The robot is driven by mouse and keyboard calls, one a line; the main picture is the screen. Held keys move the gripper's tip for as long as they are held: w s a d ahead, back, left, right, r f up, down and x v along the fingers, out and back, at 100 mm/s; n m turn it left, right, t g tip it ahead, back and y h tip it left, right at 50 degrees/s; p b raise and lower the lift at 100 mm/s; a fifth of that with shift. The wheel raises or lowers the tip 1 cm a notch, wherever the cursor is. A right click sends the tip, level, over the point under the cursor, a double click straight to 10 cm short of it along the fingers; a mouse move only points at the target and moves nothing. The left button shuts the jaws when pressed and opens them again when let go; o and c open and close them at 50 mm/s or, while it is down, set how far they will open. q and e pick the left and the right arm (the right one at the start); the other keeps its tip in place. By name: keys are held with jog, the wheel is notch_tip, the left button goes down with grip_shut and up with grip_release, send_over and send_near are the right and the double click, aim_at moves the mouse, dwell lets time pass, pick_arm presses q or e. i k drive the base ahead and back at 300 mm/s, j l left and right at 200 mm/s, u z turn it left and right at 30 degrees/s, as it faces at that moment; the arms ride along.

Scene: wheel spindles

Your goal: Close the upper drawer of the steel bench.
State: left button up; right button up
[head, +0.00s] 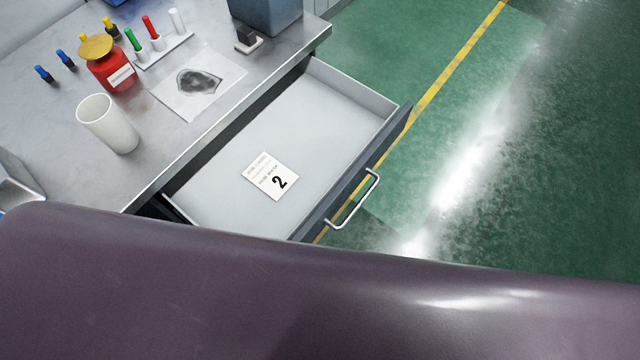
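The upper drawer (225,200) of the steel bench (60,130) stands pulled far out over the floor. Its dark front panel (390,140) carries a silver bar handle (372,195) on the outer side. A white card marked "2" (270,176) lies flat inside the drawer, which otherwise looks empty. The near end of the drawer is hidden behind a large purple surface across the bottom of the view. Neither of my grippers shows in the head view.
On the bench top stand a white cup (108,125), a red container with a yellow lid (107,65), several markers, a stained paper sheet (198,84) and a dark bin (266,14). Green floor (540,170) with a yellow line lies clear beyond the drawer front.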

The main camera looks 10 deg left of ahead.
aim_at(331, 129)
jog(key=k, duration=0.3)
jog(key=k+u, duration=0.1)
jog(key=u, duration=0.3)
jog(key=k+u, duration=0.15)
jog(key=u, duration=0.2)
jog(key=k+j+u, duration=0.1)
jog(key=u, duration=0.3)
jog(key=j+u, duration=0.1)
jog(key=u, duration=0.35)
jog(key=i+u, duration=0.1)
jog(key=u, duration=0.3)
jog(key=j+u, duration=0.1)
jog(key=u, duration=0.35)
jog(key=i+u, duration=0.1)
jog(key=u, duration=0.3)
jog(key=i+u, duration=0.1)
jog(key=u, duration=0.35)
jog(key=i+u, duration=0.2)
jog(key=i, duration=0.05)
